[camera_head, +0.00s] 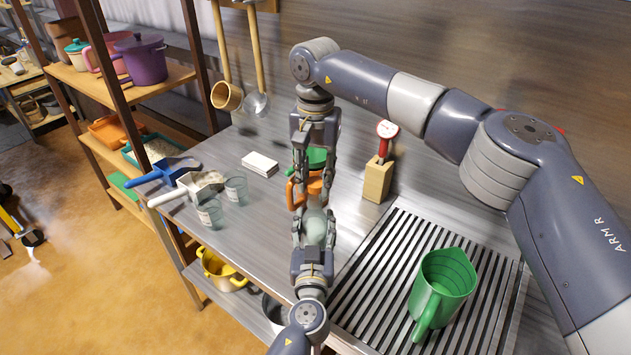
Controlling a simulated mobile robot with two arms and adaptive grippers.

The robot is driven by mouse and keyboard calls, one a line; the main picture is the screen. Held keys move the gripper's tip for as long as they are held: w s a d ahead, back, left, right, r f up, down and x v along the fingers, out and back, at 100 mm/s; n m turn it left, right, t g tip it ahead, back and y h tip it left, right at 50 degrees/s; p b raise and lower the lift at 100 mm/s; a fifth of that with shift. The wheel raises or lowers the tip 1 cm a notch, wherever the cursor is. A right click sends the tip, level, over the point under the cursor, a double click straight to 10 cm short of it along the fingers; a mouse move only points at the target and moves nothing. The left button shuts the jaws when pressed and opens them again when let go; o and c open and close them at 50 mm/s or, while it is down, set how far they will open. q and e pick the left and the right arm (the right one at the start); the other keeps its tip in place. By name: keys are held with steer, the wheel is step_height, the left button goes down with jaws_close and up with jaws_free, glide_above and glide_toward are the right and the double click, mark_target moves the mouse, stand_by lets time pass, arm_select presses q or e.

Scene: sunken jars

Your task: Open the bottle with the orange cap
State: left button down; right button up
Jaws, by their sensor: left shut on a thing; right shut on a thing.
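The bottle (316,230) is a pale, translucent vessel, upright near the middle of the metal counter. An orange part (314,187), which looks like its cap, shows at its top. My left gripper (314,222) comes from below in the picture, with its fingers shut on the bottle's body from both sides. My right gripper (314,181) reaches down from above, its fingers shut on the orange cap. The fingers hide much of the bottle and cap. I cannot tell whether the cap is still seated on the bottle.
A green jug (442,285) stands on the slatted drain area at right. Clear cups (236,188), scoops (200,186) and white cards (259,164) lie at left. A green item (317,157) shows behind my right gripper.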

arm_select(q)
steer(key=shift+f, duration=0.1)
arm_select(e)
step_height(320, 180, up, 3)
steer(key=shift+f, duration=0.2)
arm_select(q)
steer(key=c, duration=0.7)
jaws_free()
